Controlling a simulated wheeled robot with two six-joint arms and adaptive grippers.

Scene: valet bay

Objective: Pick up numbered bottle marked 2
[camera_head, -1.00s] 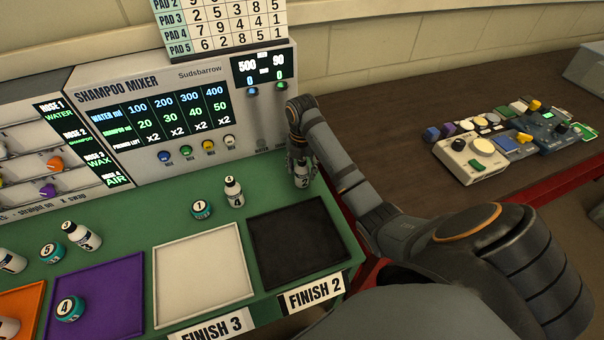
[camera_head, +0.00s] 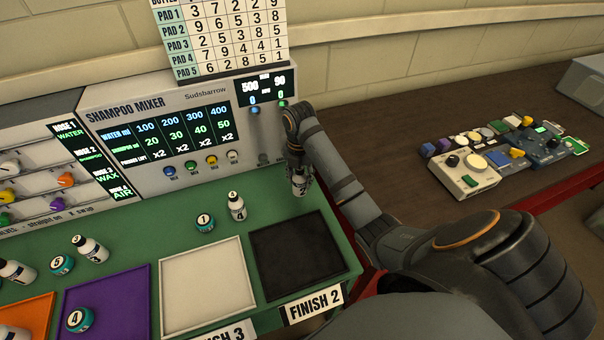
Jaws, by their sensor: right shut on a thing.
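The bottle marked 2 (camera_head: 300,185) is a small white bottle with a dark label, near the far right corner of the green bench top. My right gripper (camera_head: 297,166) comes down over it from above and is shut on it. The fingers hide its upper part. The bottle looks upright; I cannot tell whether its base is clear of the bench. My left gripper is not in view.
A white bottle marked 4 (camera_head: 236,206) and a teal pot marked 1 (camera_head: 205,222) stand to the left. A black pad (camera_head: 298,255) and a white pad (camera_head: 207,286) lie in front. The shampoo mixer (camera_head: 180,135) stands behind.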

